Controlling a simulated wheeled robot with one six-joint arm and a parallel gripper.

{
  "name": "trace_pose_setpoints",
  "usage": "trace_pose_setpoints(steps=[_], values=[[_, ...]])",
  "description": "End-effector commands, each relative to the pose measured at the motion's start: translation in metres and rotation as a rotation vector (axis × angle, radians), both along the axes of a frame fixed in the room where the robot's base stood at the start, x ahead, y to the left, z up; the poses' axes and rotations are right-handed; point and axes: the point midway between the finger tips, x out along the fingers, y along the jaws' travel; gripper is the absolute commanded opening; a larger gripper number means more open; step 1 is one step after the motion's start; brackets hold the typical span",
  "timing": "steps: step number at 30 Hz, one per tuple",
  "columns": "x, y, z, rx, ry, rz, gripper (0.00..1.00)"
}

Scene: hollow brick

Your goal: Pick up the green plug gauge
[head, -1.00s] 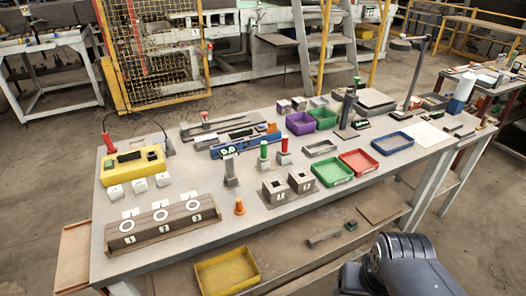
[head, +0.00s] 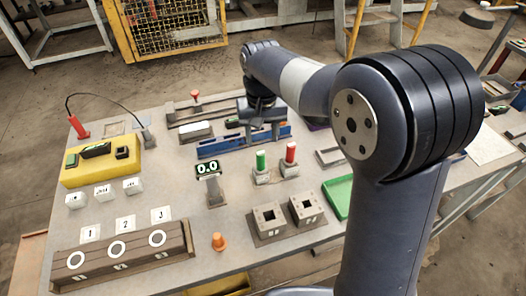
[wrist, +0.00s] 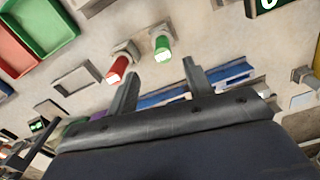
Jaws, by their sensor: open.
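The green plug gauge (head: 261,161) stands upright in a small pale block on the table. The red plug gauge (head: 291,152) stands in a like block just to its right. Both show in the wrist view, the green plug gauge (wrist: 162,43) at top centre and the red plug gauge (wrist: 117,68) to its left. My gripper (head: 262,122) is above the blue rail, behind the gauges. In the wrist view my gripper (wrist: 158,70) has its two fingers apart with nothing between them. The green gauge lies beyond the fingertips, not touching them.
Two hollow bricks (head: 270,220) sit in front of the gauges, and a small display (head: 207,168) stands on a post to their left. The blue rail (head: 222,145) lies behind.

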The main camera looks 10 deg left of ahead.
Motion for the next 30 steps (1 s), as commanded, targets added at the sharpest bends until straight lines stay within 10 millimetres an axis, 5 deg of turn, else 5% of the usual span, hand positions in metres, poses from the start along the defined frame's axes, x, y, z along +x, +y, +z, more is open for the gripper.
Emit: trace_pose_setpoints(steps=[22, 30], values=[[0.001, 0.004, -0.094, -0.002, 0.004, 0.000, 0.49], [0.001, 0.004, -0.104, 0.000, 0.000, -0.001, 0.49]])
